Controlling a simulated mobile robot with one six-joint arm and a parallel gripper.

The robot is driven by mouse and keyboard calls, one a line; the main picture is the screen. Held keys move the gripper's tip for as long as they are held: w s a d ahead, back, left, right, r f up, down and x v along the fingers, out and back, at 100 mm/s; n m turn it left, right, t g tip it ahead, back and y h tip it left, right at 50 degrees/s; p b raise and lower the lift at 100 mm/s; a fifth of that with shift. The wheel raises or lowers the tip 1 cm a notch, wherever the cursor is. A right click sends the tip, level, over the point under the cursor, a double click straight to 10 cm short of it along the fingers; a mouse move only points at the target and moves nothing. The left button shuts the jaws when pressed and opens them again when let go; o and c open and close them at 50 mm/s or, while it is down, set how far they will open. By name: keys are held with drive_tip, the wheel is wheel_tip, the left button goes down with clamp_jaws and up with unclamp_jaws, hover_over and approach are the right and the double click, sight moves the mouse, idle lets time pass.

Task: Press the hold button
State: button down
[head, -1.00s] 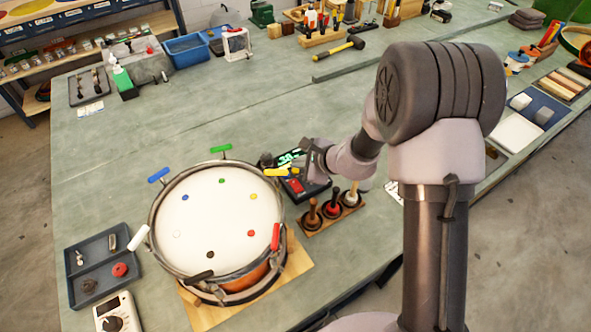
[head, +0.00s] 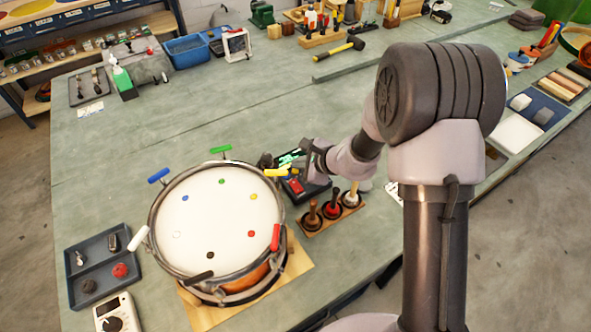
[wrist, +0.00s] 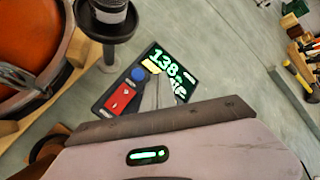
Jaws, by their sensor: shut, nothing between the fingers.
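The dark meter box (wrist: 120,104) lies on the bench with a lit green display (wrist: 168,68). In the wrist view its face has a blue round button (wrist: 138,74), a yellow button (wrist: 151,66) and a red switch (wrist: 122,98). I cannot read which is the hold button. My gripper (wrist: 154,80) is shut and empty, its tips over the box face close to the yellow button. I cannot tell whether they touch it. The fingers cover part of the face. In the head view the box (head: 318,187) is partly hidden by my gripper (head: 297,166).
The drum (head: 220,215) with coloured keys stands left of the box. A wooden stand (head: 322,226) with several handled tools sits in front.

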sight(298, 172)
drive_tip(key=shift+f, duration=0.1)
idle(0.4)
drive_tip(key=shift+f+b, duration=0.45)
drive_tip(key=shift+b, duration=0.4)
drive_tip(key=shift+r, duration=0.6)
wheel_tip(298, 172, up, 6)
drive_tip(key=p, duration=0.4)
drive_tip(key=shift+p, duration=0.3)
